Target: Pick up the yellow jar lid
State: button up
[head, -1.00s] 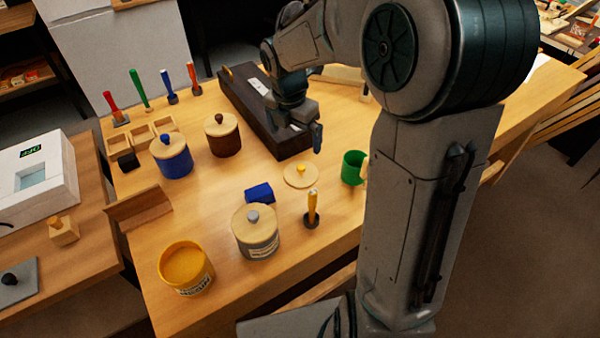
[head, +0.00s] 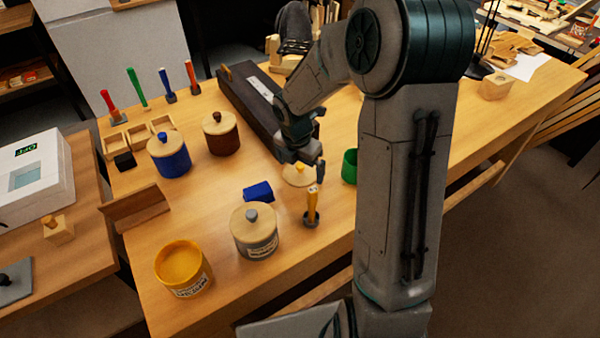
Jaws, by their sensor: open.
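The yellow jar lid (head: 293,180) is a pale wooden disc that lies flat on the bench, apart from its jar. Its yellow knob is mostly hidden by my gripper in this view. The open yellow jar (head: 183,269) stands uncovered at the front left of the bench. My gripper (head: 307,167) is open and points down at the lid, over its far and right part. I cannot tell how much height is left between the fingers and the lid.
An orange-handled tool in a small stand (head: 312,206) is close in front of the lid. A blue block (head: 258,191), a grey jar (head: 255,233) and a green cup (head: 350,166) are nearby. A long dark case (head: 250,105) lies behind. Blue and brown jars stand left.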

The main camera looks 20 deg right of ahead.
jog(key=c, duration=0.8)
jog(key=shift+r, duration=0.1)
